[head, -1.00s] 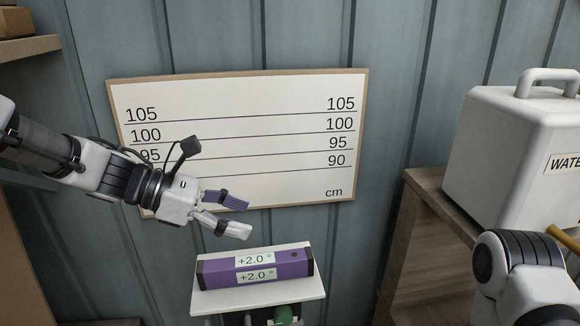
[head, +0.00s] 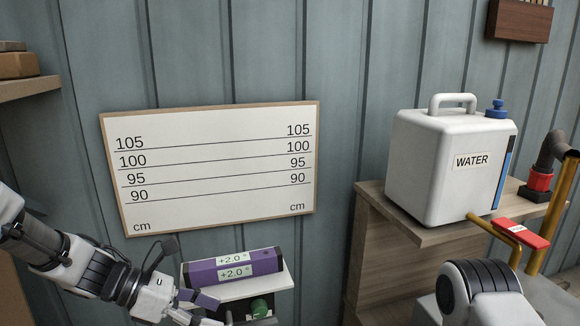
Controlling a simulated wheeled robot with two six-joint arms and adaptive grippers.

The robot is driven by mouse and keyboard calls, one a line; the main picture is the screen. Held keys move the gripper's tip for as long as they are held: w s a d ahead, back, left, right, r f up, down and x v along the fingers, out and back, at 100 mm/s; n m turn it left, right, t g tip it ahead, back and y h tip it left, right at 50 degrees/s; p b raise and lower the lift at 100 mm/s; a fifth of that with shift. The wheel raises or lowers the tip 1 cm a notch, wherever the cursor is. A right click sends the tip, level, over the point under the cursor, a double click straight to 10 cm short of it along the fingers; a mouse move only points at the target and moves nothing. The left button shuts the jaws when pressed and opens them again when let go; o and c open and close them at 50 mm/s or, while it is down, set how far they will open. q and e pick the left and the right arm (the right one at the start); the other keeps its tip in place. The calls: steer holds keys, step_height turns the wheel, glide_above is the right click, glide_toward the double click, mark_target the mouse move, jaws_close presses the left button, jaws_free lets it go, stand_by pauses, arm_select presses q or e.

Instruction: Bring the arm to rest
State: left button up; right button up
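My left arm comes in from the left, low in the head view. Its gripper (head: 206,309) is open and empty, with its fingers apart and the lower finger partly cut off by the bottom edge. It is just below and in front of a purple digital level (head: 232,267), which reads +2.0° on two displays. The level lies on a small white shelf (head: 282,280). Of my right arm only a joint (head: 475,290) shows at the bottom right; its gripper is out of view.
A board (head: 215,170) with height lines in cm hangs on the grey wall. A white WATER container (head: 440,165) stands on a wooden cabinet (head: 370,235) at right. Yellow pipe (head: 490,229) with a red lever (head: 522,233) is near my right arm. A green part (head: 260,308) sits under the shelf.

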arm_select(q)
steer(key=s+f+n+y, duration=0.1)
steer(key=s+f+n, duration=0.5)
steer(key=f, duration=0.4)
steer(key=s+d+f+n+y, duration=0.1)
steer(key=s+f+n, duration=0.2)
steer(key=f+n, duration=0.65)
steer(key=s+f+n+y, duration=0.1)
steer(key=s+f+n, duration=0.45)
steer(key=f, duration=0.45)
steer(key=s+a+f+n+g+y, duration=0.1)
steer(key=s+a+f+n+y, duration=0.35)
steer(key=n, duration=0.95)
steer(key=s+a+f+n+g+y, duration=0.1)
steer(key=s+a+n+y, duration=0.45)
steer(key=n, duration=0.75)
step_height(320, 180, up, 14)
steer(key=a+n+h+p, duration=0.1)
steer(key=a+p, duration=0.1)
steer(key=p, duration=1.2)
steer(key=shift+s+n, duration=0.4)
steer(key=shift+r+p, duration=0.15)
steer(key=shift+p, duration=0.15)
